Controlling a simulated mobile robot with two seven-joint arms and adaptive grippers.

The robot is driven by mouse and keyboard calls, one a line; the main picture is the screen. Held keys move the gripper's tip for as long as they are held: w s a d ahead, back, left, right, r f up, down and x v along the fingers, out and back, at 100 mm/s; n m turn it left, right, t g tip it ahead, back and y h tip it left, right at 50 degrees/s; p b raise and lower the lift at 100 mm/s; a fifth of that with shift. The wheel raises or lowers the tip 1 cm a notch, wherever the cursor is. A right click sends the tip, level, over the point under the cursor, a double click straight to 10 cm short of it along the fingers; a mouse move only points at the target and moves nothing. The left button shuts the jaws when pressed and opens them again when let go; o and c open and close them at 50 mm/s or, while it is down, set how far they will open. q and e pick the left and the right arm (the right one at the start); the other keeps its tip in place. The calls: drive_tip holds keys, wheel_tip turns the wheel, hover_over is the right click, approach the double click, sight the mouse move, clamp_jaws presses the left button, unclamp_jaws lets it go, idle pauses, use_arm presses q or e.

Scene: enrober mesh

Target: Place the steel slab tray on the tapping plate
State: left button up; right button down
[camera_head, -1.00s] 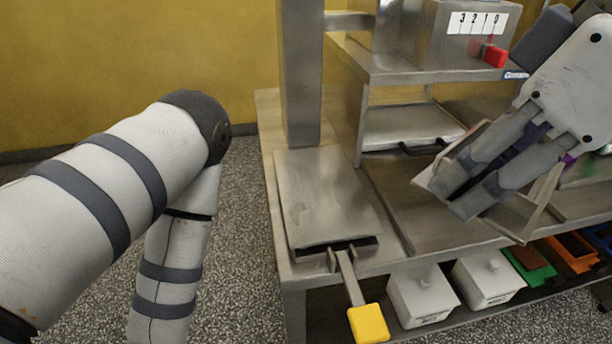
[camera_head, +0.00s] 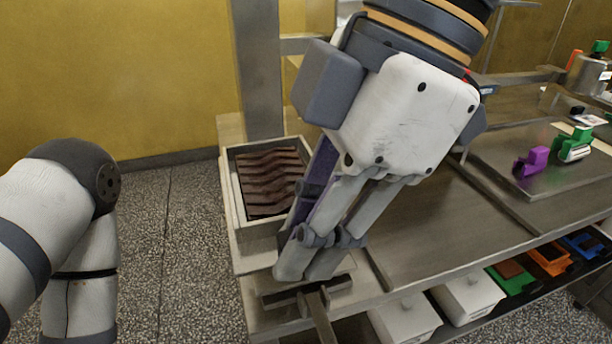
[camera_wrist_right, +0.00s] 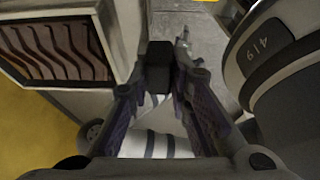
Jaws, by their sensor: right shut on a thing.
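The steel slab tray (camera_head: 230,178) holds wavy dark brown slabs and sits over the tapping plate (camera_head: 252,286) at the left end of the bench. It also shows at the upper left of the right wrist view (camera_wrist_right: 112,30). My right gripper (camera_head: 308,268) points down at the tray's near right side and is shut on a dark block beside the tray, seen between the fingers in the right wrist view. Most of the plate is hidden by the tray and gripper. I cannot tell whether the tray touches it. My left gripper is out of view; only my left arm shows.
A steel post (camera_head: 258,70) rises just behind the tray. A lever arm (camera_head: 318,316) sticks out from the plate's front. The bench top (camera_head: 420,235) to the right is bare. Purple (camera_head: 530,162) and green (camera_head: 574,145) pieces lie farther right; white boxes (camera_head: 405,320) stand below.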

drive_tip(key=w+f, duration=0.5)
drive_tip(key=shift+w+f, duration=0.45)
drive_tip(key=shift+f, duration=0.75)
drive_tip(key=shift+w+f, duration=0.15)
drive_tip(key=shift+f, duration=0.75)
drive_tip(key=shift+f, duration=0.1)
drive_tip(key=c, duration=1.5)
unclamp_jaws()
drive_tip(key=shift+f, duration=0.15)
drive_tip(key=shift+s, duration=0.1)
drive_tip(key=v, duration=1.2)
drive_tip(key=shift+d, duration=0.15)
